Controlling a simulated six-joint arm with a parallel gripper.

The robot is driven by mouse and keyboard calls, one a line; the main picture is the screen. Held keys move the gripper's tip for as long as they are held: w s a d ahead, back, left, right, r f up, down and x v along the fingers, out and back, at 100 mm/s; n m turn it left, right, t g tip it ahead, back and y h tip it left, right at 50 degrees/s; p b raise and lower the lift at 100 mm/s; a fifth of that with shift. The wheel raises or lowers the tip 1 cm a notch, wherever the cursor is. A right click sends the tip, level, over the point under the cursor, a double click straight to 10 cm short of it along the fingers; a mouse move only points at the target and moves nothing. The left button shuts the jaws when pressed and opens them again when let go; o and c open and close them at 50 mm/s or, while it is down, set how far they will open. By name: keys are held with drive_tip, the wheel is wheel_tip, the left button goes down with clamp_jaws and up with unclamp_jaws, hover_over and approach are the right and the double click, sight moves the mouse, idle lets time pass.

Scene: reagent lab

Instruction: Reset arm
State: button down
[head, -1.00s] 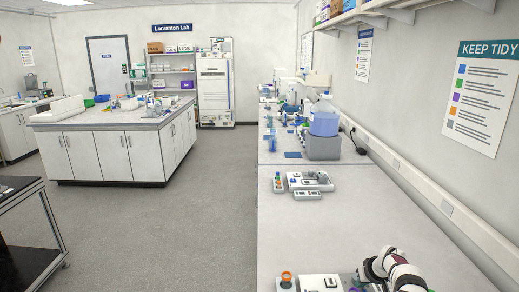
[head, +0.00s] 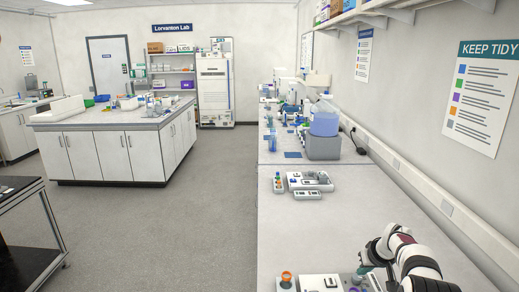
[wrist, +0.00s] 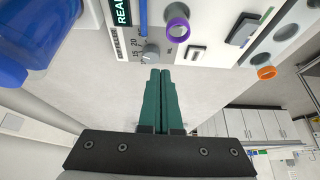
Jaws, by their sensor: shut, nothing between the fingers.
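My gripper (wrist: 161,72) has two green fingers pressed together with nothing between them, in the middle of the wrist view. Its tips point at the lower edge of a white device (wrist: 184,68) with a dial (wrist: 150,55) and partly cut-off lettering. I cannot tell whether they touch it. A purple-ringed port (wrist: 177,27) is just above right of the tips. In the head view my white-and-black arm (head: 408,258) stands at the lower right, over the near bench; a small teal part shows at its left.
An orange ring (wrist: 266,72) sits right of the device, and a blue container (wrist: 22,45) is at the upper left. Up the bench are a white tray set (head: 308,181) and a large blue-filled bottle (head: 323,121). The bench middle (head: 320,235) is clear.

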drive_tip(key=s+a+r+m+g+y, duration=0.1)
drive_tip(key=s+a+r+m+g, duration=0.1)
drive_tip(key=s+a+r, duration=1.25)
drive_tip(key=s+a+f+m+g, duration=0.1)
drive_tip(key=s+a, duration=0.2)
drive_tip(key=s, duration=0.7)
drive_tip(key=s+a+f+m+g, duration=0.1)
drive_tip(key=s+a, duration=0.2)
drive_tip(key=s, duration=0.8)
drive_tip(key=s+a+f+m+g, duration=0.1)
drive_tip(key=s+a, duration=0.2)
drive_tip(key=s, duration=0.7)
drive_tip(key=shift+s+f+g+y, duration=0.2)
drive_tip(key=shift+s+g+y, duration=0.1)
drive_tip(key=shift+s+g, duration=0.1)
